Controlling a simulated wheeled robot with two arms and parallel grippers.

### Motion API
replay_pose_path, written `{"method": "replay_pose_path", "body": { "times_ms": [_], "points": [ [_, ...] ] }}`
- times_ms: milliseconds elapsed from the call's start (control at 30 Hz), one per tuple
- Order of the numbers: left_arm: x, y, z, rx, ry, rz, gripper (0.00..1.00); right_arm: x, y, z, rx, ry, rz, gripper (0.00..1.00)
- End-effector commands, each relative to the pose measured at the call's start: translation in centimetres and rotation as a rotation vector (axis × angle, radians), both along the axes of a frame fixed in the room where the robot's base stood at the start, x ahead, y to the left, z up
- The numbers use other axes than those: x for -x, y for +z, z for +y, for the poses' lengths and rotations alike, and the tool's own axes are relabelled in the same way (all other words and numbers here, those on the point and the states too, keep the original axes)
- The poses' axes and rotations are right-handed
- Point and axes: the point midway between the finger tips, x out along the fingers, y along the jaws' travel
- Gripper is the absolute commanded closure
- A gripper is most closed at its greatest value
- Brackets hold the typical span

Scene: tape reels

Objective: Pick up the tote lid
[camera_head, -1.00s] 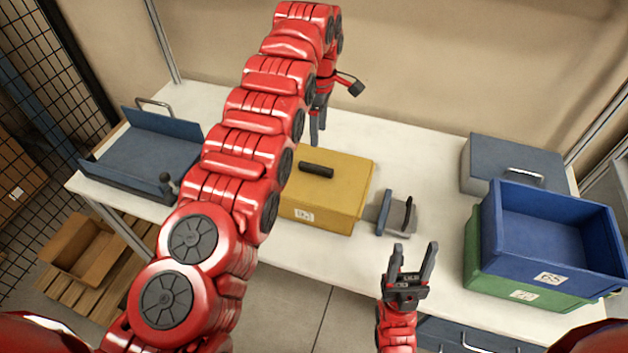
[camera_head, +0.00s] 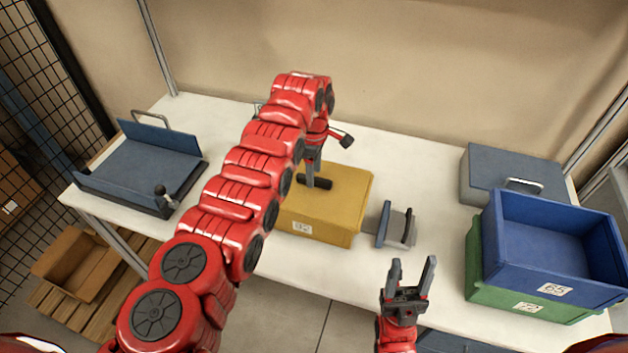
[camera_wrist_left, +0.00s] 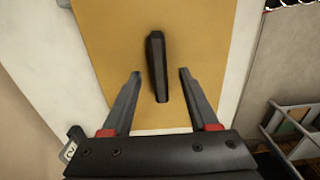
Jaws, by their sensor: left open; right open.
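The yellow tote (camera_head: 320,222) stands on the white table with its yellow lid (camera_head: 347,185) on top. The lid has a black bar handle (camera_head: 318,183). In the left wrist view the lid (camera_wrist_left: 205,40) fills the middle, and the handle (camera_wrist_left: 157,65) lies between my open fingers. My left gripper (camera_head: 311,176) points down over the lid at the handle. In the left wrist view the left gripper (camera_wrist_left: 159,85) has a gap on both sides of the handle. My right gripper (camera_head: 411,275) is open and empty in front of the table's near edge, right of the tote.
A grey tape dispenser-like item (camera_head: 396,226) stands just right of the tote. Blue (camera_head: 550,250) and green (camera_head: 525,305) stacked totes and a grey lidded box (camera_head: 515,160) are at the right. A blue tray-like fixture (camera_head: 140,170) is at the left. The table's back middle is clear.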

Motion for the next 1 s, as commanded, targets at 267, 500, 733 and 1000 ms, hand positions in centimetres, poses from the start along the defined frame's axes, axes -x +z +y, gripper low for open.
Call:
{"method": "replay_pose_path", "body": {
  "times_ms": [267, 500, 733, 1000],
  "points": [
    [0.00, -1.21, -0.02, -0.001, -0.001, -0.001, 0.40, -0.01, 0.42, 0.00, 0.000, 0.000, 0.001, 0.45],
    [-0.01, -1.17, -0.02, -0.001, -0.001, -0.001, 0.78, -0.01, 0.42, 0.00, 0.000, 0.000, 0.001, 0.45],
    [-0.02, -1.15, -0.02, 0.000, -0.001, -0.002, 1.00, -0.01, 0.42, 0.00, 0.000, 0.000, 0.001, 0.45],
    [-0.03, -1.12, -0.02, 0.000, -0.001, -0.002, 1.00, -0.01, 0.42, 0.00, 0.000, 0.000, 0.001, 0.45]
  ]
}}
